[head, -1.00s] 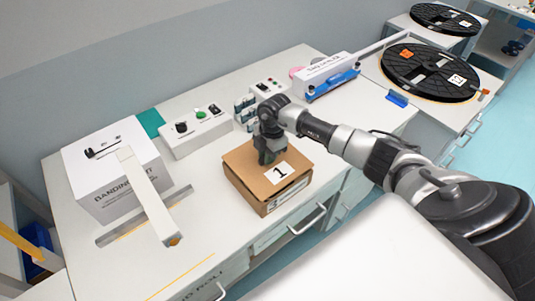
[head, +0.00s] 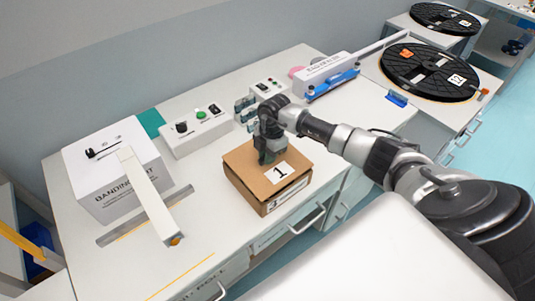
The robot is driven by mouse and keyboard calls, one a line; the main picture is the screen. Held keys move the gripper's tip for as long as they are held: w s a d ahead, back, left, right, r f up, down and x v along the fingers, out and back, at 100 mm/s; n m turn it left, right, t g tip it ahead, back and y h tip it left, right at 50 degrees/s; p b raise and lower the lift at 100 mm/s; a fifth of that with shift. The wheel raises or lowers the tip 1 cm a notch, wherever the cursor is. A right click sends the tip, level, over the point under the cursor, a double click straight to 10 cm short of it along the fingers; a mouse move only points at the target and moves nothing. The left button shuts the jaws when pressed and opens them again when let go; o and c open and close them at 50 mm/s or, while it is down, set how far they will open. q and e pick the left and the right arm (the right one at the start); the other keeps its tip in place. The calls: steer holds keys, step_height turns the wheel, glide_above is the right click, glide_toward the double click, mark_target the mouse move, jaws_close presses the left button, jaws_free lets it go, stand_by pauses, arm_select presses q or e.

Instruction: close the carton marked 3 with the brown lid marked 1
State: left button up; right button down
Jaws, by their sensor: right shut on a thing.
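The brown lid marked 1 (head: 285,178) sits on top of the carton marked 3 (head: 286,198), with its number label facing up. The carton stands near the front edge of the white bench, and its front label shows part of a 3. From here the lid looks level and lined up with the carton's edges. My right gripper (head: 267,156) points down at the middle of the lid and is shut on it; its fingertips are hard to make out. My left gripper is out of view.
A white banding unit (head: 112,165) with a long arm stands at the left. A control box (head: 198,130) with a green button, small grey-blue items (head: 245,110) and a blue-and-white sealer (head: 329,78) stand behind. Black reels (head: 430,70) lie at the right.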

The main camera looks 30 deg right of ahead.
stand_by(0.4)
steer(key=shift+f+b, duration=0.65)
steer(key=shift+f, duration=0.5)
steer(key=c, duration=1)
jaws_free()
steer(key=shift+r, duration=0.15)
steer(key=r, duration=0.3)
steer(key=d+r+b, duration=0.1)
steer(key=r, duration=0.3)
steer(key=r+b, duration=0.1)
steer(key=r, duration=0.2)
steer(key=shift+d+r, duration=0.25)
steer(key=shift+d, duration=0.05)
